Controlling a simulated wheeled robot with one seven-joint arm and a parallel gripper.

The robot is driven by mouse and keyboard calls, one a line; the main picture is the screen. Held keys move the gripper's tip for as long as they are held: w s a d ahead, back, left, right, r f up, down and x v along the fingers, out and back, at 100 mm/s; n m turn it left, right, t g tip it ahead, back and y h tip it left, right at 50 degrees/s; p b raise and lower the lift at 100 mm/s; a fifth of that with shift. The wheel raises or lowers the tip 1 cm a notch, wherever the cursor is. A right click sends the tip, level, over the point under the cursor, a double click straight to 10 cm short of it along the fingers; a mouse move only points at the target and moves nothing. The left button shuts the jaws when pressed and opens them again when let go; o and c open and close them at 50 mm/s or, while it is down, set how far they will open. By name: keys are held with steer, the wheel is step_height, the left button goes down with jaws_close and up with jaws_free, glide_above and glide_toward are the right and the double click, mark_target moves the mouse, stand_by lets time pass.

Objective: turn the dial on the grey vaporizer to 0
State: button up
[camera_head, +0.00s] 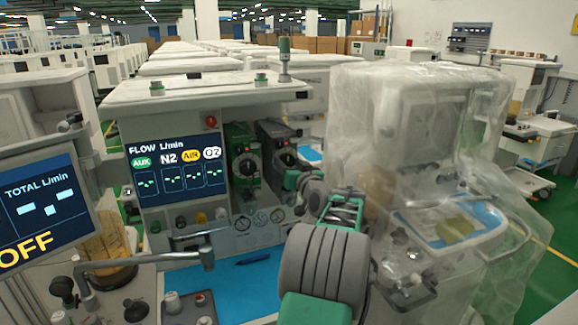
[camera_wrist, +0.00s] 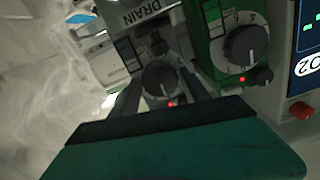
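The grey vaporizer (camera_head: 279,135) stands on the front of the anaesthesia cart, right of the green vaporizer (camera_head: 242,150). Its dark round dial (camera_wrist: 162,80) is near the middle of the wrist view, with a small red light beside it. The dial's setting cannot be read. My gripper (camera_head: 300,182) is in front of the grey vaporizer's lower part in the head view. In the wrist view, two dark fingers show past the teal gripper body, apart on either side of the dial. Contact with the dial cannot be told.
The green vaporizer's numbered dial (camera_wrist: 245,45) is close beside in the wrist view. A flow screen (camera_head: 178,165) is to the left. A plastic-covered machine (camera_head: 425,110) stands close on the right. A blue work surface (camera_head: 235,285) with a pen lies below.

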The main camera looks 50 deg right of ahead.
steer(key=o, duration=0.3)
steer(key=b+v, duration=0.2)
steer(key=v, duration=0.5)
steer(key=shift+s+a, duration=0.25)
steer(key=shift+s, duration=0.05)
